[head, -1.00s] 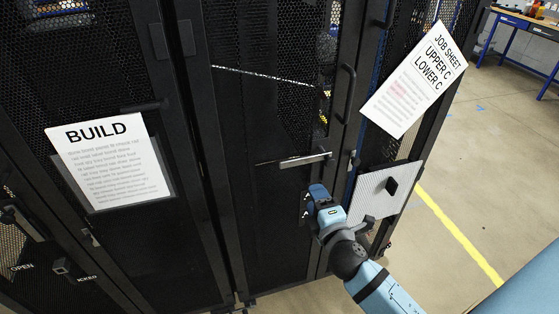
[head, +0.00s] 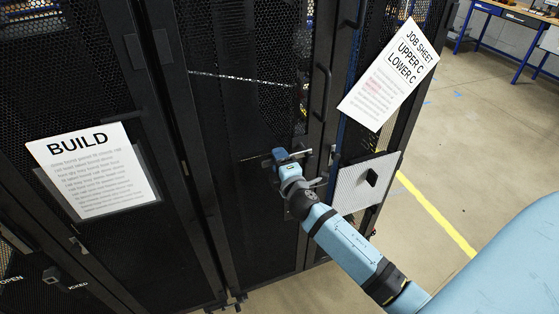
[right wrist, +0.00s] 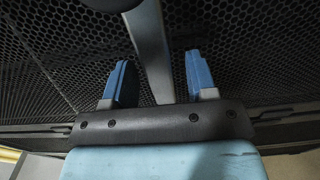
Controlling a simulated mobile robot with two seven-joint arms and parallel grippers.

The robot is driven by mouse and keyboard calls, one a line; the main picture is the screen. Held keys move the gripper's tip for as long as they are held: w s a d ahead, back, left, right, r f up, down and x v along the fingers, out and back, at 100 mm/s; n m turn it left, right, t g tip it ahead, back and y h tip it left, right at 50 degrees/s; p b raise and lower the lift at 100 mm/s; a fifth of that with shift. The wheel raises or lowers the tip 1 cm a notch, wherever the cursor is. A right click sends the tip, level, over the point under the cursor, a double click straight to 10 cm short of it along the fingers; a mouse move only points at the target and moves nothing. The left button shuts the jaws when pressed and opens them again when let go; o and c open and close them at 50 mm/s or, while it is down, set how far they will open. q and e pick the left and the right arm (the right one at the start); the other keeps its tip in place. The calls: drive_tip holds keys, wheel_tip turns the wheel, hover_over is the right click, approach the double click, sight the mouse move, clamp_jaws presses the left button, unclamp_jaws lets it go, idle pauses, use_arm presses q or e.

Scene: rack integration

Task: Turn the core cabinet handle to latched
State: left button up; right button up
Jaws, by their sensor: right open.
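The core cabinet handle (head: 305,153) is a grey metal bar on the dark mesh door (head: 232,215). In the head view it lies roughly level across the door, partly hidden by my right gripper (head: 280,155). In the right wrist view the handle (right wrist: 152,50) runs between the two blue fingers of the right gripper (right wrist: 158,70). The fingers are open, one on each side of it, with visible gaps; I cannot tell how deep it sits between them. A dark round part covers the bar's upper end there. My left gripper is not in view.
A BUILD sheet (head: 100,172) hangs on the left door. A job sheet (head: 388,75) and a light panel with a black knob (head: 350,185) are at the right. A vertical black pull handle (head: 321,92) stands above. Open floor (head: 480,140) lies right of the cabinet.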

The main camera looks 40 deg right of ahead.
sight(306, 175)
clamp_jaws()
drive_tip(key=shift+f, duration=0.15)
drive_tip(key=shift+s+d+f+n+b, duration=0.1)
drive_tip(key=shift+s+d+f+n, duration=0.25)
drive_tip(key=shift+d+f+n, duration=1.85)
drive_tip(key=shift+s+d+f+n+b, duration=0.1)
drive_tip(key=shift+s+d+f+n, duration=0.35)
drive_tip(key=shift+n, duration=3.35)
drive_tip(key=shift+s+d+f+n+b, duration=0.15)
drive_tip(key=shift+d+f+n, duration=1.35)
drive_tip(key=shift+n, duration=1.5)
drive_tip(key=shift+d+r, duration=0.1)
